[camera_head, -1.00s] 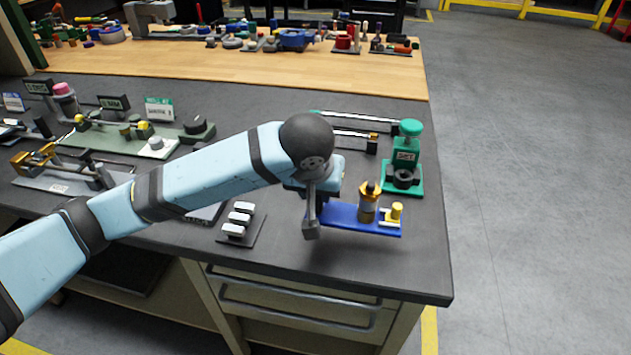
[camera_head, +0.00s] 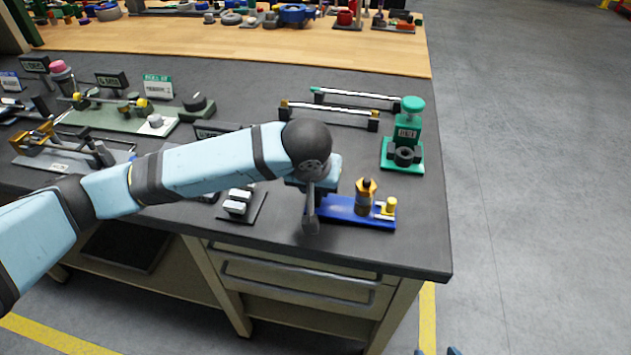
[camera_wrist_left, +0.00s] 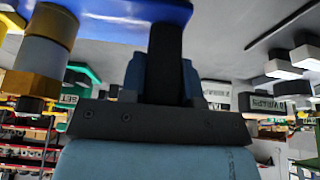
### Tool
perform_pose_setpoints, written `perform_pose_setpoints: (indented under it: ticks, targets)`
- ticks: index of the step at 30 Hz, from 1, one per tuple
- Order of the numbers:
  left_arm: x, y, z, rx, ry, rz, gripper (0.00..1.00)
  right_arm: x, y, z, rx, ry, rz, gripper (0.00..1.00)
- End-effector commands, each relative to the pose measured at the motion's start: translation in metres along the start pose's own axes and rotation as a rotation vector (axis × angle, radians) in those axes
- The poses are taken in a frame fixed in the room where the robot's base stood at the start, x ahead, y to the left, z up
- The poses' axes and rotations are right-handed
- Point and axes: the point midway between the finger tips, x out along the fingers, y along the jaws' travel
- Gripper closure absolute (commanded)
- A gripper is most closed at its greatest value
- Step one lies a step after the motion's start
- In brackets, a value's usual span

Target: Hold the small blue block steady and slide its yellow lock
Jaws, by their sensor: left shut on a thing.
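The small blue block (camera_head: 342,211) lies flat on the dark bench top near its front right corner. A grey and orange upright cylinder (camera_head: 365,198) stands on it, with the yellow lock (camera_head: 389,206) at its right end. My left gripper (camera_head: 312,212) is shut on the left end of the blue block; its arm partly hides the contact. In the left wrist view, the dark finger (camera_wrist_left: 167,60) reaches the blue block (camera_wrist_left: 110,8), with the cylinder (camera_wrist_left: 45,50) at left. Two small dark tips at the bottom edge of the head view may be my right gripper (camera_head: 436,351).
A green press-like stand (camera_head: 406,140) is behind the block. A rail on two posts (camera_head: 330,114) lies behind my arm. Small white blocks on a dark plate (camera_head: 238,203) sit left of my gripper. The bench's front right corner is bare.

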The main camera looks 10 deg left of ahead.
Motion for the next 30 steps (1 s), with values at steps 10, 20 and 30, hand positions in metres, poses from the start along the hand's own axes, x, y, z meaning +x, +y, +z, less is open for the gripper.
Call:
perform_pose_setpoints:
  ticks: [10,20,30]
  targets:
    - [0.0023,0.0003,0.0007,-0.001,0.001,0.001,1.0,-0.0001,0.0,-0.0002,0.0,0.0,0.0,0.37]
    - [0.0061,0.0003,0.0021,-0.001,0.002,0.001,1.0,-0.0001,0.0,-0.0002,0.0,0.0,0.0,0.37]
    - [0.0076,0.0004,0.0028,-0.002,0.001,0.002,1.0,-0.0001,0.0,-0.0001,0.0,0.0,0.0,0.37]
